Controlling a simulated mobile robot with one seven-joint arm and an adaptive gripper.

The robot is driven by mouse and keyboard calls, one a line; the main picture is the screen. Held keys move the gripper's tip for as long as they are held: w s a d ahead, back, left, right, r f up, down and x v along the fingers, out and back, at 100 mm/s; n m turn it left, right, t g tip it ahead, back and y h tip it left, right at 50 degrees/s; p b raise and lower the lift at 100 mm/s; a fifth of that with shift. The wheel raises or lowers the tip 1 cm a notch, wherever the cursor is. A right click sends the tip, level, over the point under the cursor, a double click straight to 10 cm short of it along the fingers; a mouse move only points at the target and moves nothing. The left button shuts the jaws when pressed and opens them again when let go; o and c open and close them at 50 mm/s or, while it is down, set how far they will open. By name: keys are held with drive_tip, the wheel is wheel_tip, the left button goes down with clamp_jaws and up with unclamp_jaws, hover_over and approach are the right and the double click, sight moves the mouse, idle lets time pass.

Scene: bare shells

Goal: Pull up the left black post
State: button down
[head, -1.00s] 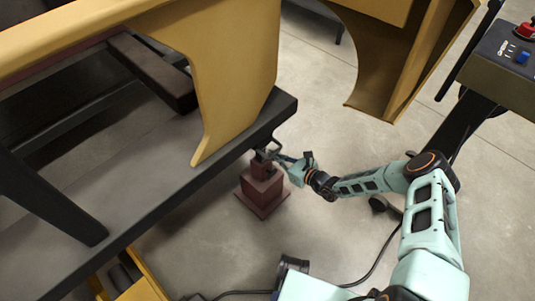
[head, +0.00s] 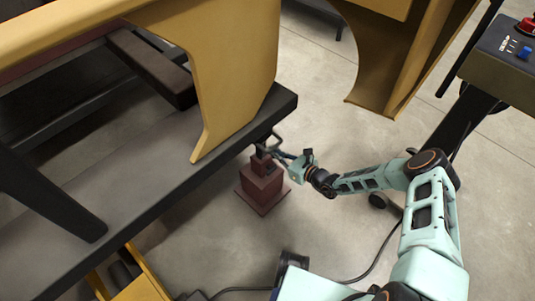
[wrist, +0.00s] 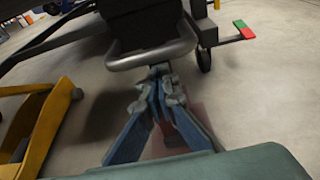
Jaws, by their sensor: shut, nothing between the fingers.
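My gripper (head: 283,153) is at the near end of the long black bench (head: 130,195), just above a dark red block-shaped stand (head: 260,190). Its blue fingers are closed together with nothing visible between them. In the wrist view the fingertips (wrist: 158,76) lie just in front of the loop bar (wrist: 155,60), apart or lightly touching; I cannot tell. A black slanted post (head: 55,205) stands at the left of the bench. Whether it is the task's post is unclear.
A yellow curved panel (head: 225,80) rises above the bench. Another yellow shell (head: 400,65) stands behind at the right.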

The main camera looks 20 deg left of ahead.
drive_tip(key=s+d+p, duration=0.2)
drive_tip(key=s+d, duration=0.1)
drive_tip(key=d, duration=0.5)
drive_tip(key=shift+s+d, duration=0.2)
drive_tip(key=shift+r, duration=0.1)
idle(0.5)
